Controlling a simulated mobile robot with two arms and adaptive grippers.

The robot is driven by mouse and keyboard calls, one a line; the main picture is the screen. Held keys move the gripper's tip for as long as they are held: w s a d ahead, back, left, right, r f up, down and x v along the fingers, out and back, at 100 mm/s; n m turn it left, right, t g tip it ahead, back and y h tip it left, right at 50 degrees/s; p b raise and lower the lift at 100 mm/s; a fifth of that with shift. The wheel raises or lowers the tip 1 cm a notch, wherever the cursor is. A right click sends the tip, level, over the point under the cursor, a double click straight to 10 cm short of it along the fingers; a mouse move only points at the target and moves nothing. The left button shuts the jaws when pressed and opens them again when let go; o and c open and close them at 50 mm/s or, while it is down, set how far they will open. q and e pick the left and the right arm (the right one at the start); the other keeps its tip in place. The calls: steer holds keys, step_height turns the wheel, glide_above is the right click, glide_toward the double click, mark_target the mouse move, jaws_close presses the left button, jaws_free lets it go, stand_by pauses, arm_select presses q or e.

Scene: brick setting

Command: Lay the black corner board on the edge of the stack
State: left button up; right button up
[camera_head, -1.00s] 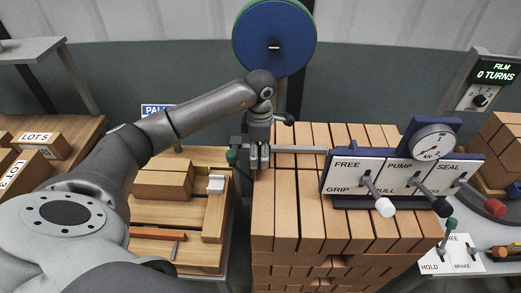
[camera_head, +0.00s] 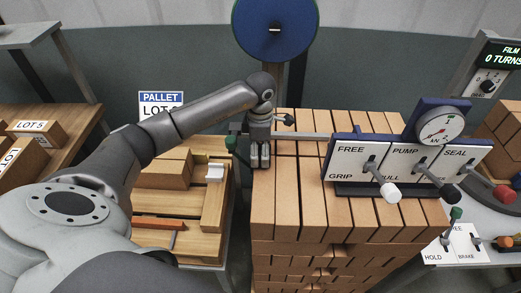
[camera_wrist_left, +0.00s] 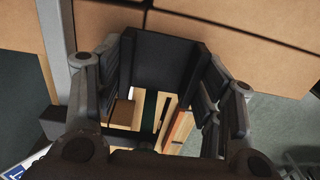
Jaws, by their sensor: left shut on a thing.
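The stack of tan bricks (camera_head: 310,190) stands at the centre of the head view. My left gripper (camera_head: 260,163) points down at its left edge, near the back. In the left wrist view, the left gripper's fingers (camera_wrist_left: 165,95) are shut on the black corner board (camera_wrist_left: 168,62), a dark piece between them with upright sides. Its far end lies close to the brick face. The head view hardly shows the board, and I cannot tell whether it touches the bricks. My right gripper is not in view.
A lever panel (camera_head: 350,151) with a gauge (camera_head: 437,127) sits over the stack's right part, a grey bar running left from it. Left of the stack, across a gap, a wooden pallet (camera_head: 190,245) holds loose bricks. A blue reel (camera_head: 275,28) stands behind.

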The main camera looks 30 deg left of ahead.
arm_select(q)
steer(key=shift+f+b, duration=0.45)
steer(key=shift+f, duration=0.05)
steer(key=o, duration=1.1)
steer(key=shift+r, duration=0.15)
step_height(320, 180, up, 12)
steer(key=shift+f, duration=0.1)
